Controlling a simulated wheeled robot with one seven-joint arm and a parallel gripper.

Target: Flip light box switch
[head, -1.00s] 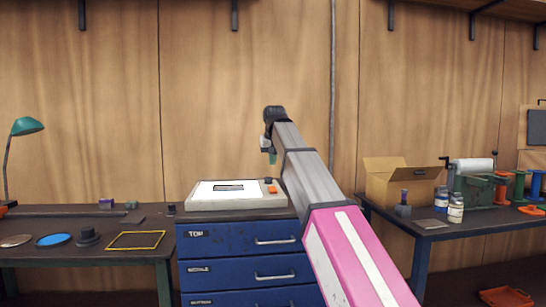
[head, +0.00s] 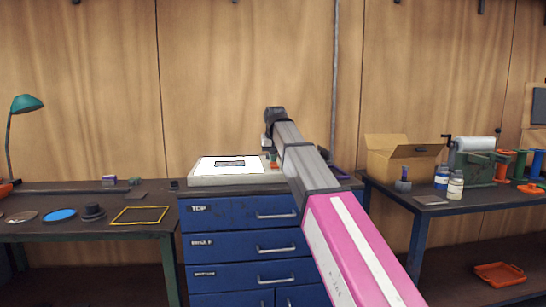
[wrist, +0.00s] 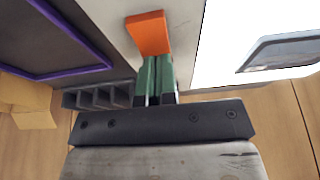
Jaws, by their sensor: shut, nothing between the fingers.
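The light box (head: 199,181) is a pale, low box on top of the blue drawer cabinet, with a bright white panel (head: 210,164). Its orange switch (wrist: 148,33) sits on the pale casing beside the panel in the wrist view. In the head view the switch (head: 275,166) is small and partly hidden by my arm. My gripper (wrist: 157,60) has green fingers, shut and empty, with the tips right at the switch's near edge. I cannot tell whether they touch it. In the head view the gripper (head: 272,157) is at the box's right end.
A dark frame (head: 229,164) lies on the panel. A purple-edged dark tray (wrist: 50,40) lies beside the box. The blue drawer cabinet (head: 225,243) stands between a left bench with a yellow frame (head: 140,215) and a right bench with an open carton (head: 400,160).

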